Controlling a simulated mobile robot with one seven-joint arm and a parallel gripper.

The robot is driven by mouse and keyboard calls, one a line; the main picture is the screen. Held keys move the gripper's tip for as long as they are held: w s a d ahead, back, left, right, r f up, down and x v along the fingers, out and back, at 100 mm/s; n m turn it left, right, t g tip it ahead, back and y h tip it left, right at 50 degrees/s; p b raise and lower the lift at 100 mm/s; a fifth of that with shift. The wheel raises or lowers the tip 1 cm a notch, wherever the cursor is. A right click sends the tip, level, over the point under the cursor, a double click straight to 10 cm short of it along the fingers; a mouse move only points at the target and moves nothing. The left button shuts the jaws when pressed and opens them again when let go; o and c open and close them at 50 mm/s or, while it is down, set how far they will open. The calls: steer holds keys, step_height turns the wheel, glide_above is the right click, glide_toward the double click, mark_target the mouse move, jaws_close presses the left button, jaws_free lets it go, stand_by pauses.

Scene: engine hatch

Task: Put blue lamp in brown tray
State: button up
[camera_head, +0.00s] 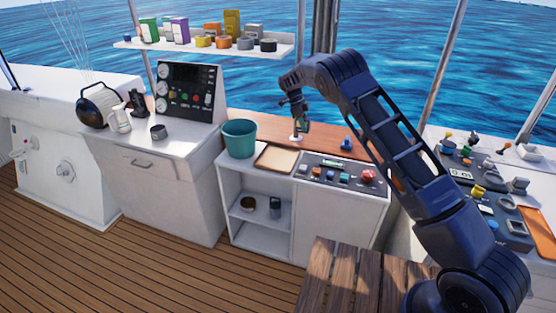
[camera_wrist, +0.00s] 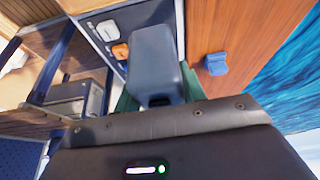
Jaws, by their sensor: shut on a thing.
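A small blue lamp (camera_head: 346,142) stands on the wooden counter, right of my gripper and behind the control panel; it also shows in the wrist view (camera_wrist: 216,63). The brown tray (camera_head: 261,158) lies on the counter, left of my gripper and right of the bucket. My gripper (camera_head: 299,127) is over the counter, right of the tray. It is shut on a dark green thing (camera_wrist: 126,102), largely hidden behind a grey-blue finger in the wrist view. My gripper is apart from the blue lamp.
A white round piece (camera_head: 296,138) shows just under my gripper; I cannot tell whether it belongs to the held thing. A teal bucket (camera_head: 239,140) stands left of the tray. The control panel (camera_head: 338,173) has several buttons. A shelf (camera_head: 205,48) with boxes and cans hangs above.

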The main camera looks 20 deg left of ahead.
steer(key=s+a+f, duration=0.4)
steer(key=a+f, duration=0.1)
steer(key=a, duration=0.1)
steer(key=f, duration=0.9)
steer(key=shift+s+a+f, duration=0.2)
steer(key=shift+f, duration=0.1)
steer(key=o, duration=1.1)
steer(key=v, duration=1.2)
